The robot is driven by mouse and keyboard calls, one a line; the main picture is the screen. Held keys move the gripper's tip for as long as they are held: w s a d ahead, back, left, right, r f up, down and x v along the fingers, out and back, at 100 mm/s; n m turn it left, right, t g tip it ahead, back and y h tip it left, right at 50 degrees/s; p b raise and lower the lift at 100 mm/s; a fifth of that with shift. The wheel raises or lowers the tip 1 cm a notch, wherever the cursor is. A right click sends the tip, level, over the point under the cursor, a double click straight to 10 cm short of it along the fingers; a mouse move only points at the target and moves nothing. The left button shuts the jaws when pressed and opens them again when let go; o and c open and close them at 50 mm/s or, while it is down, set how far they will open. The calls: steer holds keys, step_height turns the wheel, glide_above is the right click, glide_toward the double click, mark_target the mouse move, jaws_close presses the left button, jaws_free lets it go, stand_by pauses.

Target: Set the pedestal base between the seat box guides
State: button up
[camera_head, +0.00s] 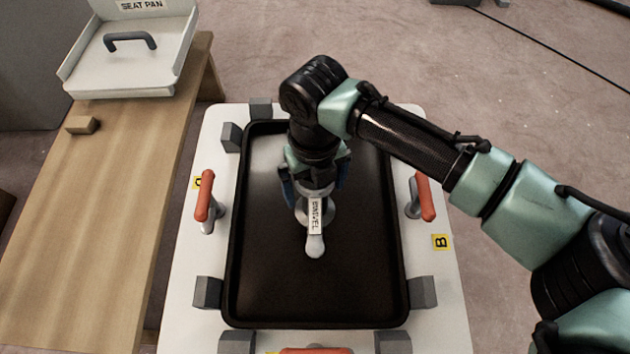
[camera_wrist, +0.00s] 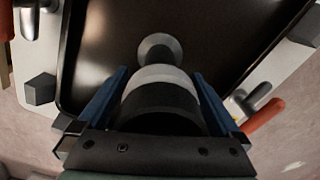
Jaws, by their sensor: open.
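A black rimmed pan (camera_head: 275,290), which I take for the pedestal base, lies on the white seat box (camera_head: 190,260) between grey guide blocks (camera_head: 208,292). I cannot tell whether it rests fully down. A grey part labelled SWIVEL (camera_head: 314,218), with a round-ended lever, stands near the pan's middle. My gripper (camera_head: 314,188) is above the pan and around this part, seen from above. In the wrist view, my open gripper's blue fingers (camera_wrist: 160,76) stand either side of a round black and pale post (camera_wrist: 162,102). My wrist hides most of the post in the head view.
Clamps with orange handles stand left (camera_head: 205,195) and right (camera_head: 425,197) of the pan; another orange handle (camera_head: 315,351) shows at the front edge. A wooden bench (camera_head: 100,200) at left holds a seat pan (camera_head: 130,65) and a small wooden block (camera_head: 82,125).

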step_height(320, 180, up, 13)
steer(key=p, duration=0.8)
